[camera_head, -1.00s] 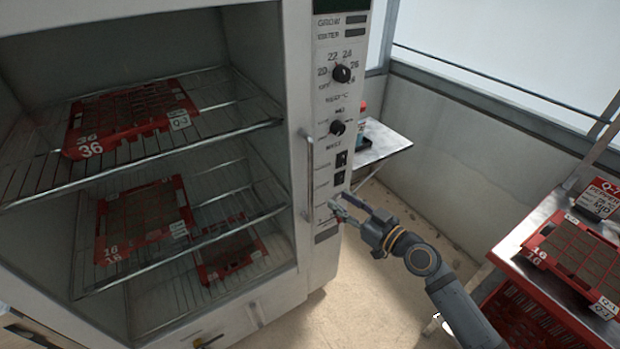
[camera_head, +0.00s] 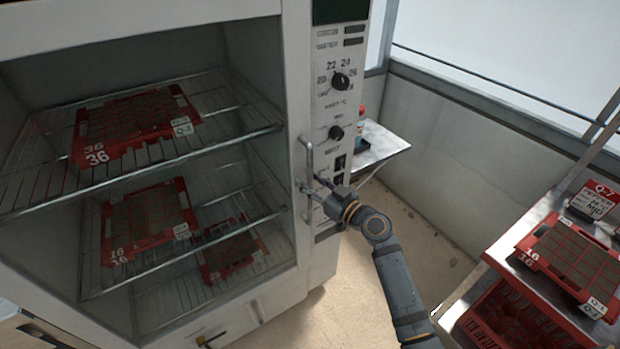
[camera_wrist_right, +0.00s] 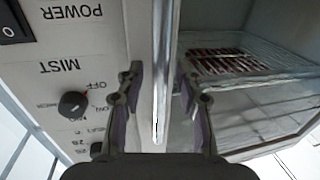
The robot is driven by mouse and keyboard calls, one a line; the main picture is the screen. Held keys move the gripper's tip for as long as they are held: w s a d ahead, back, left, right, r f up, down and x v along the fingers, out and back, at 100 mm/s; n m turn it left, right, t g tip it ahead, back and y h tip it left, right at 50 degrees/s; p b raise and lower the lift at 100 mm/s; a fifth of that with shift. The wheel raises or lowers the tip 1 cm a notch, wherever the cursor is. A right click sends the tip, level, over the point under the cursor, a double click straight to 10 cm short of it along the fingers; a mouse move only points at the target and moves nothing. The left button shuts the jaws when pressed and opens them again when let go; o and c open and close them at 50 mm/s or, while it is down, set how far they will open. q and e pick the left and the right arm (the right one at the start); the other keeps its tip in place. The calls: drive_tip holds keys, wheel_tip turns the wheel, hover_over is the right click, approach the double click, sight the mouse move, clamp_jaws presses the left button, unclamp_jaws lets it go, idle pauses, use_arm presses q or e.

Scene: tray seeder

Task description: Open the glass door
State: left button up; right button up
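The glass door (camera_head: 287,100) is the front of the white cabinet and looks shut, with shelves and red trays showing behind it. Its vertical metal bar handle (camera_head: 306,160) runs along its right edge, and the handle also shows in the wrist view (camera_wrist_right: 164,60). My right gripper (camera_head: 308,187) is at the lower part of the handle. In the wrist view my right gripper (camera_wrist_right: 161,85) is open, with one finger on each side of the bar and gaps between. My left gripper is not in view.
The control panel (camera_head: 338,110) with knobs and switches stands right beside the handle. A small side table (camera_head: 385,145) is behind the cabinet. A metal rack (camera_head: 500,250) with a red tray (camera_head: 570,262) stands at the right. Floor is clear between.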

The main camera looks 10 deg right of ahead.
clamp_jaws()
idle(0.8)
